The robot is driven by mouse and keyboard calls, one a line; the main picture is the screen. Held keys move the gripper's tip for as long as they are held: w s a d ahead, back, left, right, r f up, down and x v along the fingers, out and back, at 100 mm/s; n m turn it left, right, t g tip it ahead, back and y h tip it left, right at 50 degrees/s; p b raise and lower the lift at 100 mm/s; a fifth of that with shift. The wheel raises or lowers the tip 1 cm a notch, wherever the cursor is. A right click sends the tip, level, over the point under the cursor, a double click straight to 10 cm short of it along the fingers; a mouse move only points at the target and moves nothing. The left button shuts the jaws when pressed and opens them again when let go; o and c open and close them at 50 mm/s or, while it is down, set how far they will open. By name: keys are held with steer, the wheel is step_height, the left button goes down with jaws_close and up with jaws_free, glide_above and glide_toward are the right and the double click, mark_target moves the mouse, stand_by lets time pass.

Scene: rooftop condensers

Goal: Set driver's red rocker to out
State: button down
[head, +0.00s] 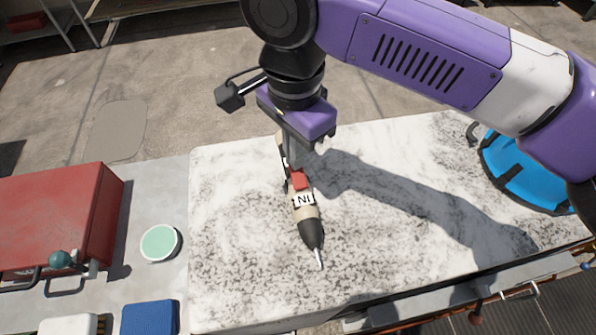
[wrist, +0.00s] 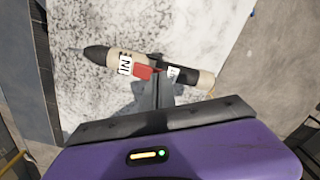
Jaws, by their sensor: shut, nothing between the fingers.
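The driver (head: 308,213) lies on the marbled worktop, with a beige and black body and a silver tip toward the front edge. It also shows in the wrist view (wrist: 100,54), tip to the left. Its red rocker (head: 299,181) is on its upper side, next to a white label reading "IN"; the rocker also shows in the wrist view (wrist: 143,72). A second white label (wrist: 173,73) on the rocker's other side is partly hidden by my fingers. My gripper (head: 294,168) is shut and empty, fingertips down at the rocker's rear end. I cannot tell if they touch it.
A red toolbox (head: 100,215), a round mint-green dish (head: 160,243) and a blue block (head: 149,318) sit on the grey surface at left. A blue container with black straps (head: 515,170) stands at the right. The marbled worktop (head: 410,230) is clear right of the driver.

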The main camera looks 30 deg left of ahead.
steer(key=shift+f, duration=0.2)
step_height(320, 180, up, 7)
steer(key=p, duration=0.7)
steer(key=shift+r+p, duration=0.1)
steer(key=shift+p, duration=0.2)
stand_by(0.6)
